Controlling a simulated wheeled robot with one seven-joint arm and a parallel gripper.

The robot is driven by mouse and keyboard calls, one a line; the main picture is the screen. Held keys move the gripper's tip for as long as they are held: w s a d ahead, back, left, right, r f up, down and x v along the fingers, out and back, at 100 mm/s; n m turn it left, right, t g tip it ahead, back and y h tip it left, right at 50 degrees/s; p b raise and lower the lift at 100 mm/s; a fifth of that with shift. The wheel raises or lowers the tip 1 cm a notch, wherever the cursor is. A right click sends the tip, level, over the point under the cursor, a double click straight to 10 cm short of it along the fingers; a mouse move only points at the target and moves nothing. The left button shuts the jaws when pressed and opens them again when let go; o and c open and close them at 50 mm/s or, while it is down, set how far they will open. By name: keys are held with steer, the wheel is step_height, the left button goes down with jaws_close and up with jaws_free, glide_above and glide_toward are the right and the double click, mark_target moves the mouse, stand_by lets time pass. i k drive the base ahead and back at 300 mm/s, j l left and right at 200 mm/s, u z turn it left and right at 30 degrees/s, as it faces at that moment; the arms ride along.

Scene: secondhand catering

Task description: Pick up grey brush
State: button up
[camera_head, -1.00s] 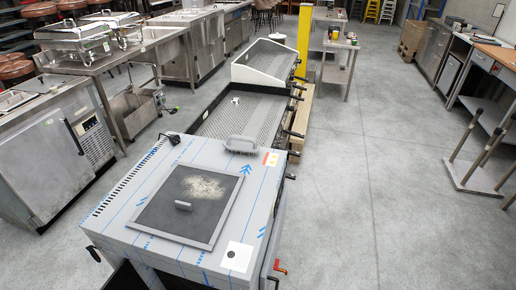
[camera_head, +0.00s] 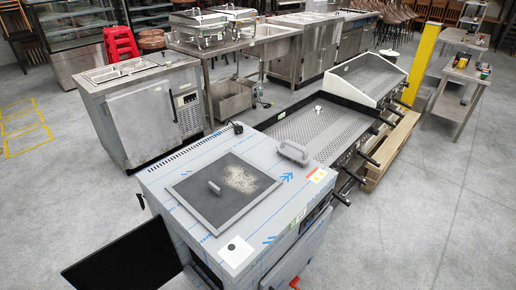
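A grey item with a looped handle (camera_head: 294,152), which looks like the grey brush, lies on the top of the silver boxy appliance (camera_head: 160,180) near its back right edge. A smaller light grey piece (camera_head: 214,188) sits on the dark square panel (camera_head: 190,192) on the same top; I cannot tell if it is a handle of the panel or a loose item. A pale, powdery patch lies on the panel. My gripper is not in view.
A small black item (camera_head: 238,127) lies on the appliance's back edge. A perforated griddle (camera_head: 320,128) with a small white thing (camera_head: 318,108) stands behind. A steel fridge counter (camera_head: 150,120) is at left. A dark flap (camera_head: 125,262) juts out at front left.

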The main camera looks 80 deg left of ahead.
mark_target(287, 147)
steer(key=i+j+u, duration=0.2)
steer(key=i+u, duration=0.65)
steer(key=i, duration=0.15)
steer(key=i+l+u, duration=0.15)
steer(key=i+u, duration=0.25)
steer(key=i+l+u, duration=0.4)
steer(key=i, duration=0.15)
steer(key=i+u, duration=0.15)
steer(key=u, duration=0.25)
steer(key=i+u, duration=0.15)
steer(key=u, duration=0.3)
steer(key=i+u, duration=0.15)
steer(key=u, duration=0.25)
steer(key=i+l+u, duration=0.1)
steer(key=u, duration=0.35)
steer(key=i+l+u, duration=0.2)
steer(key=u, duration=0.2)
steer(key=i+l+u, duration=0.1)
steer(key=u, duration=0.35)
steer(key=i+l+u, duration=0.1)
steer(key=u, duration=0.25)
steer(key=i+l+u, duration=0.2)
steer(key=u, duration=0.2)
steer(key=i+l+u, duration=0.1)
steer(key=u, duration=0.25)
steer(key=l, duration=0.1)
